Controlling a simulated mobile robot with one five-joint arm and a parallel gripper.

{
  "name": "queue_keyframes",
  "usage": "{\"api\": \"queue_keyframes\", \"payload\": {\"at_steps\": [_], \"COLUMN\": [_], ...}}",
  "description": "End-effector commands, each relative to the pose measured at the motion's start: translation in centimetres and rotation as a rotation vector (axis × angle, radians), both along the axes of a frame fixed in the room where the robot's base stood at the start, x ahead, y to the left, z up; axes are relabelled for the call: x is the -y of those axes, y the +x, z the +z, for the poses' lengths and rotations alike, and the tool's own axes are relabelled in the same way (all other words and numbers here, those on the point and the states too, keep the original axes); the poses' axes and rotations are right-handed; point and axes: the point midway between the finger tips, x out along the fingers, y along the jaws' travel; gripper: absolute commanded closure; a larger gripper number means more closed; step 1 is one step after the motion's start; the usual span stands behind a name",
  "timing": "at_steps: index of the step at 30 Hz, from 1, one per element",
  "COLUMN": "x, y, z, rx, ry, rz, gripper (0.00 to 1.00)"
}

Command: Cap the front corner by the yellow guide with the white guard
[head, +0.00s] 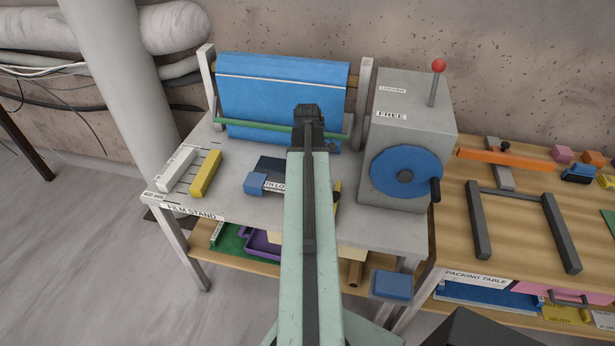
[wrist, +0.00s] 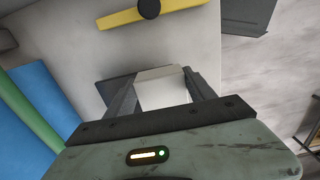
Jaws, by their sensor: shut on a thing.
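The white guard (wrist: 165,92) sits between the two dark fingers of my gripper (wrist: 160,88) in the wrist view. My gripper is shut on it, above the grey tabletop. The yellow guide (wrist: 150,12), a bar with a black knob, lies beyond the guard at the top of the wrist view, apart from it. In the head view my arm hides the guard and most of the guide; a yellow strip (head: 337,192) shows at the arm's right edge. I cannot tell which corner lies under the guard.
The blue film roll (head: 280,95) stands behind. The winder box (head: 410,130), with a blue wheel, stands to the right. A dark plate (head: 272,166) and blue block (head: 255,184) lie left of my arm. White (head: 178,168) and yellow (head: 205,174) bars lie farther left.

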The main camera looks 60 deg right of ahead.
Motion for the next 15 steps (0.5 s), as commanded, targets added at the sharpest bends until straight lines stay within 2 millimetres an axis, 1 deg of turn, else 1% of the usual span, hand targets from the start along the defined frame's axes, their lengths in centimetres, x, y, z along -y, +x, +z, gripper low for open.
{"api": "queue_keyframes", "payload": {"at_steps": [15], "x": [0.0], "y": [0.0], "z": [-1.1], "rx": [0.000], "ry": [0.000], "rz": [0.000], "gripper": [0.76]}}
